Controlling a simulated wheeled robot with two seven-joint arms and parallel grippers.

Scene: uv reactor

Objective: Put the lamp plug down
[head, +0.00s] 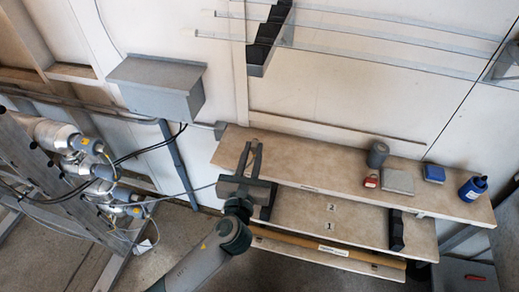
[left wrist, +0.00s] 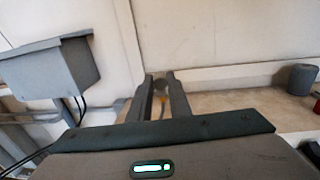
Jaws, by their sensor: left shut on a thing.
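My left gripper (head: 251,150) reaches over the left end of the upper shelf, its fingers pointing toward the wall. In the left wrist view the left gripper (left wrist: 160,78) is shut on a small grey lamp plug (left wrist: 160,87), held between the fingertips. A thin orange piece shows just below the plug, between the fingers. In the head view the plug is too small to make out clearly. I cannot tell whether it touches the shelf. My right gripper is not in view.
The upper shelf (head: 310,172) is bare in its middle. A grey cylinder (head: 377,154), red padlock (head: 371,181), grey block (head: 397,181), blue box (head: 434,173) and blue bottle (head: 473,188) stand at its right. A grey wall box (head: 158,88) and lamps with cables (head: 85,165) are at left.

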